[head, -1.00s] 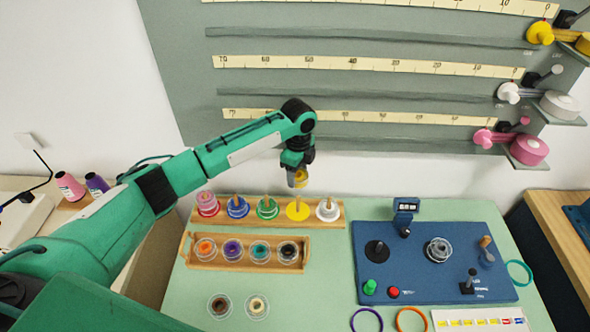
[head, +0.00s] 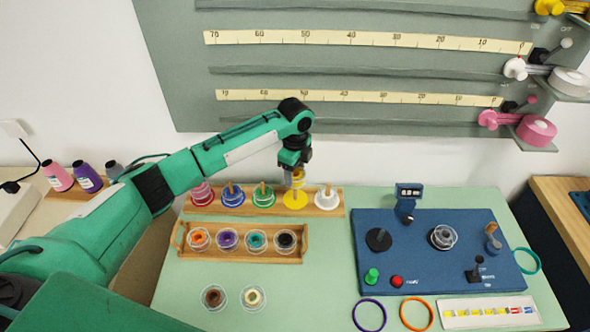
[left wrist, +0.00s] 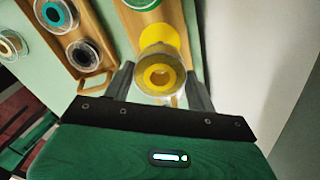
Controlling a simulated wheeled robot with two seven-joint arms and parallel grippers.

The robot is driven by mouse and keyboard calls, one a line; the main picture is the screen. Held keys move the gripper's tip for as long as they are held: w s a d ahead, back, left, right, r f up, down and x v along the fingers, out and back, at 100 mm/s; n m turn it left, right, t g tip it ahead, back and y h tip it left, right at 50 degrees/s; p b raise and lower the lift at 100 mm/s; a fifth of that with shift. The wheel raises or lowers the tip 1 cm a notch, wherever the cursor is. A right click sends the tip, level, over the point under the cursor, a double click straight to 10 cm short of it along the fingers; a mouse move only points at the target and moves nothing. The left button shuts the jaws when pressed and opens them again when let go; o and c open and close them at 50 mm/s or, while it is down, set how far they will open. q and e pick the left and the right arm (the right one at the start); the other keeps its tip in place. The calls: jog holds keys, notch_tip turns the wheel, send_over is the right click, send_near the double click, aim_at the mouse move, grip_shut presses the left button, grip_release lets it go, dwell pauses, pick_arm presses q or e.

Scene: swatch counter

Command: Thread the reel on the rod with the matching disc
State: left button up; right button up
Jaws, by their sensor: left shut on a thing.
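My left gripper (head: 295,170) is shut on a yellow reel (head: 297,179). In the left wrist view the reel (left wrist: 160,75) sits between the two fingers (left wrist: 158,88), its hole facing the camera. The reel is just above the yellow disc (head: 295,200) on the back wooden rack (head: 342,208). The disc shows partly behind the reel in the left wrist view (left wrist: 163,33). The yellow disc's rod is hidden by the reel and gripper, so I cannot tell whether its tip is in the hole. My right gripper is not in view.
Red (head: 202,194), blue (head: 232,197), green (head: 263,196) and white (head: 327,198) stations with clear-rimmed reels flank the yellow one. A front wooden tray (head: 180,240) holds several reels. Two loose reels (head: 214,297) (head: 253,297) lie in front. A blue machine (head: 440,280) stands right.

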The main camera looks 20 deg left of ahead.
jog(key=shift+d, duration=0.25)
pick_arm(q)
jog(key=shift+f, duration=0.3)
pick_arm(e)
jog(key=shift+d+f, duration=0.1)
pick_arm(q)
jog(key=shift+f+b, duration=0.3)
jog(key=shift+f, duration=0.45)
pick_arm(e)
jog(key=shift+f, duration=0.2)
pick_arm(q)
jog(key=shift+f, duration=0.25)
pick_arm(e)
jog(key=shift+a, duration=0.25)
pick_arm(q)
jog(key=o, duration=1)
jog(key=shift+o, duration=0.2)
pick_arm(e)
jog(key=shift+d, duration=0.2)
pick_arm(q)
jog(key=shift+r, duration=0.15)
